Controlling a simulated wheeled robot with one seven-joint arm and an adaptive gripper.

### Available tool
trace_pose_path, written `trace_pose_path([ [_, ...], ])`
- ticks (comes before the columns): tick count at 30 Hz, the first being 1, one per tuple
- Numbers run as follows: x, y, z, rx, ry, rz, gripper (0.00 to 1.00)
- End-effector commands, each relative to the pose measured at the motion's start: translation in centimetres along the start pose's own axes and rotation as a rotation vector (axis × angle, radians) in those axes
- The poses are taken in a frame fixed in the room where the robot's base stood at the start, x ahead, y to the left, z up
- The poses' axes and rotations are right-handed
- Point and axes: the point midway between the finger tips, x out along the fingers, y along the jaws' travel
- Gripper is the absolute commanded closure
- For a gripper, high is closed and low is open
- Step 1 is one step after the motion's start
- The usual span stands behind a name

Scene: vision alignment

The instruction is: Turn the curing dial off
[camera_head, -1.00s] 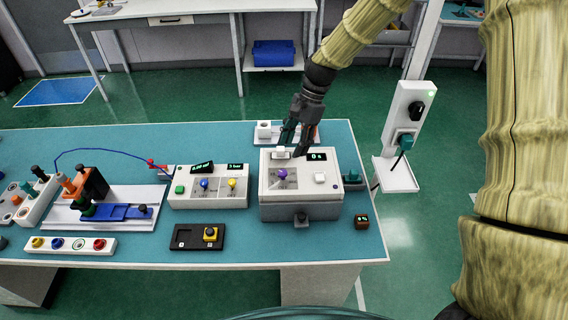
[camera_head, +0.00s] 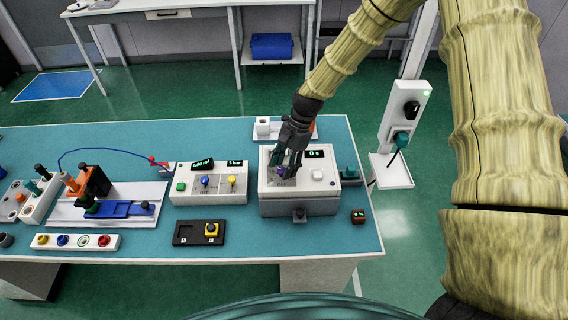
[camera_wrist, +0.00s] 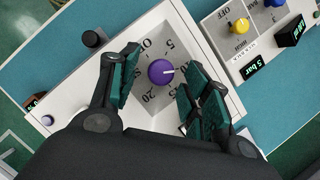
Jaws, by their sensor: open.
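The curing dial is a purple knob (camera_wrist: 161,72) on a grey scale plate marked OFF, 5, 15 and 20, on top of a white box (camera_head: 274,209). In the wrist view, a white line on the knob points right, between the 5 and the partly covered numbers, away from OFF. My gripper (camera_wrist: 165,88) is open, with one teal finger on each side of the knob. I cannot tell whether either finger touches it. In the head view my gripper (camera_head: 288,166) hides most of the dial. The box's small display (camera_head: 315,154) shows green figures.
A white control box (camera_head: 208,195) with blue and yellow knobs stands left of the dial box. A black tray (camera_head: 199,233) with a yellow part lies in front. A white square button (camera_head: 318,175) is right of the dial.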

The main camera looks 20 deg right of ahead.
Motion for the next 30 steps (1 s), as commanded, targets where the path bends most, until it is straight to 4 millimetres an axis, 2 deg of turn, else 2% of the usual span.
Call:
trace_pose_path([
  [6,0.03,-0.01,0.0,0.0,0.0,0.0,0.52],
  [8,0.03,-0.01,0.0,0.0,0.0,0.0,0.61],
  [14,0.01,-0.01,0.01,0.0,0.0,0.0,0.98],
  [15,0.01,-0.01,0.01,0.0,0.0,0.0,0.99],
  [23,0.03,-0.07,0.01,-0.021,0.001,0.008,0.99],
  [30,0.08,-0.21,0.02,-0.123,-0.001,0.051,0.99],
])
